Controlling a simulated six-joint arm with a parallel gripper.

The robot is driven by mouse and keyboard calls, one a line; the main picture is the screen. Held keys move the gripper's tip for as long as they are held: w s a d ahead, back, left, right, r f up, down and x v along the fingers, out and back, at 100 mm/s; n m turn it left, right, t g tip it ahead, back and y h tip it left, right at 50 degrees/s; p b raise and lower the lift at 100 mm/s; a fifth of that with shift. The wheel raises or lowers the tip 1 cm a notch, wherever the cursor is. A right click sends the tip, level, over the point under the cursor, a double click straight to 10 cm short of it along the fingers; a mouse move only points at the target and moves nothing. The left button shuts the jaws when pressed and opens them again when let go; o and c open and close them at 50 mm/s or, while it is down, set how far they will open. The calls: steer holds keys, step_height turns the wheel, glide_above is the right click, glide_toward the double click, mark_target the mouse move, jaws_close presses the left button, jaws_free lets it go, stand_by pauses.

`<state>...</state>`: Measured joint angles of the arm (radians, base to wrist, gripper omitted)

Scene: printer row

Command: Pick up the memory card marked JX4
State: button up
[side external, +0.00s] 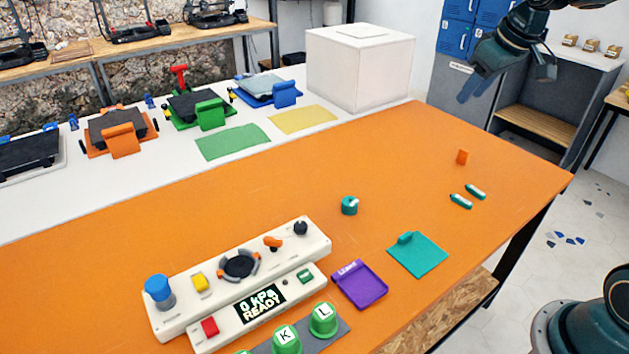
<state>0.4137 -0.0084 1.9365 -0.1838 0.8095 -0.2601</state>
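No marking JX4 can be read in this view, so I cannot tell which thing is the memory card. Small candidates lie on the orange table (240,190): two teal pieces with pale marks, one nearer (461,201) and one farther (475,191), side by side at the right. A small orange block (462,157) stands just behind them. My gripper (487,80) is at the upper right, raised well above and behind these pieces, touching nothing on the table. Its fingers are dark and blend with the grey cabinet behind, so their opening is unclear.
A teal plate (422,259), a purple tray (363,289) and a teal round piece (349,206) lie nearer. A white control panel (205,290) and green knobs marked K (286,338) and L (323,319) fill the front. A white box (358,70) stands behind. The table's middle is clear.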

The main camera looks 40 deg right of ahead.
steer(key=w+d+f, duration=0.3)
steer(key=d+f, duration=0.1)
steer(key=d, duration=0.3)
steer(key=w+d+f, duration=0.3)
steer(key=w+d, duration=0.1)
steer(key=d, duration=0.3)
glide_toward(466, 151)
step_height(466, 151, up, 2)
steer(key=shift+s+d+r, duration=0.15)
steer(key=shift+s+d, duration=0.15)
steer(key=shift+d, duration=0.05)
steer(key=shift+x, duration=4.3)
steer(key=shift+s+a, duration=0.1)
steer(key=shift+a, duration=0.05)
steer(key=shift+x, duration=2.65)
steer(key=shift+s+a, duration=0.1)
steer(key=shift+c, duration=0.5)
jaws_close()
